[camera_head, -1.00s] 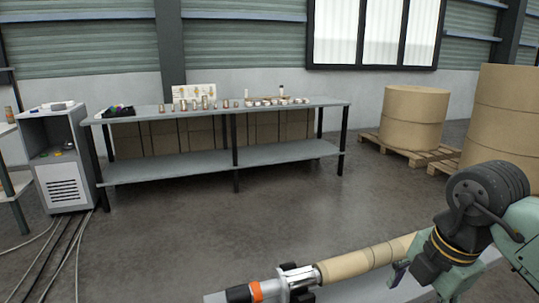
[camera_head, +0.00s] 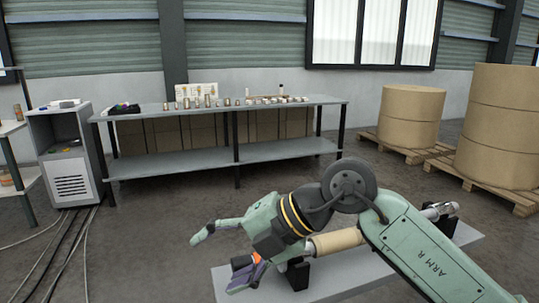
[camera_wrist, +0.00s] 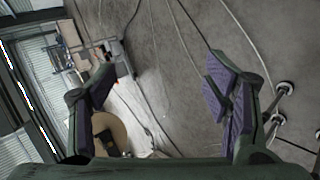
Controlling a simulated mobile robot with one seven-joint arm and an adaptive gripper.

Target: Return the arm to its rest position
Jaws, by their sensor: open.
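My gripper (camera_head: 224,256) is open, its two fingers spread apart at the left end of my green arm in the head view. My arm reaches across the picture from the lower right and hides much of the roll and shaft behind it. In the wrist view my gripper (camera_wrist: 160,105) shows purple pads on both fingers, with nothing held between them. A tan roll (camera_head: 336,242) on a shaft lies over a grey bench (camera_head: 350,282), partly covered by my arm.
A long table (camera_head: 215,108) with several small parts stands along the back wall. A grey cabinet (camera_head: 70,160) stands at the left with cables on the floor. Large kraft rolls (camera_head: 410,115) sit on pallets (camera_head: 400,150) at the right.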

